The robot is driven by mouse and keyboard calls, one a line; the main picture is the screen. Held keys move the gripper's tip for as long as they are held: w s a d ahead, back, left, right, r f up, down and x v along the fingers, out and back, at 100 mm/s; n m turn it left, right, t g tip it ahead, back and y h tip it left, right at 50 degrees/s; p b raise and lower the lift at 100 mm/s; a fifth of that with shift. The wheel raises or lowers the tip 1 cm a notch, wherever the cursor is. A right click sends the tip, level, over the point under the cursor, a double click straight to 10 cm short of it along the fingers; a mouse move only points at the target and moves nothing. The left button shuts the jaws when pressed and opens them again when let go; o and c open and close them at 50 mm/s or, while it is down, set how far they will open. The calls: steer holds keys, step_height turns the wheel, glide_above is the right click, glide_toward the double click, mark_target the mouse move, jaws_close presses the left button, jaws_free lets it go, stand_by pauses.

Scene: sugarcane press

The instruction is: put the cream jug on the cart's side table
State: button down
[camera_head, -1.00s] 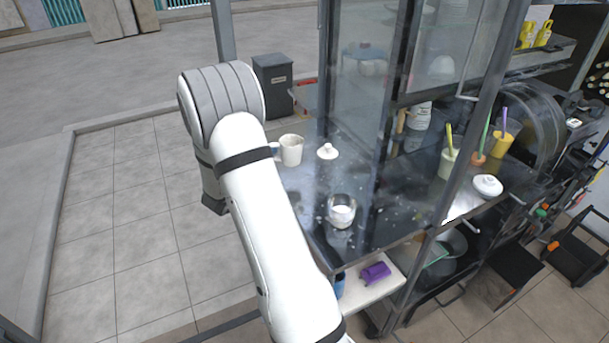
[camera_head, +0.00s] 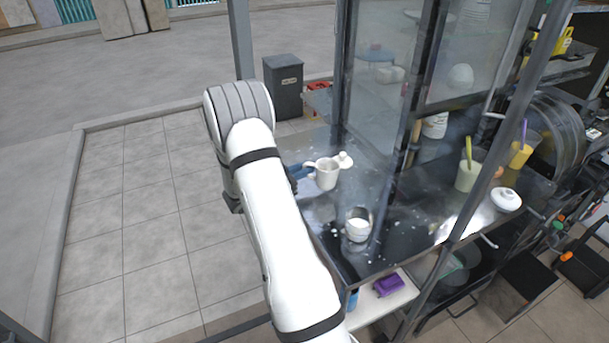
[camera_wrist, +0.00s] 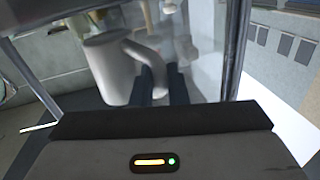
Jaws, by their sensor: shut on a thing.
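The cream jug (camera_head: 327,174), a pale grey-white mug-like vessel with a handle, is upright over the dark counter (camera_head: 400,225) in the head view. It also shows in the wrist view (camera_wrist: 108,68). My gripper (camera_head: 303,171) is at its left side, shut on its handle; the dark fingers show at the handle in the wrist view (camera_wrist: 160,80). I cannot tell whether the jug's base touches the counter. A pale shelf (camera_head: 378,312) sits low at the counter's front, and I cannot tell whether it is the side table.
A white lidded piece (camera_head: 345,160) is right behind the jug. A glass of white contents (camera_head: 357,226) stands nearer the front edge. A glass panel (camera_head: 385,90) and metal posts rise behind. A purple object (camera_head: 388,286) lies on the low shelf.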

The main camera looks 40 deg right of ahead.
steer(key=shift+f, duration=1.35)
steer(key=shift+f, duration=0.15)
steer(key=c, duration=1.4)
jaws_free()
steer(key=shift+r, duration=0.25)
steer(key=a+b, duration=0.2)
steer(key=a, duration=1)
steer(key=shift+w+b, duration=0.35)
steer(key=shift+b, duration=0.05)
steer(key=shift+f, duration=0.1)
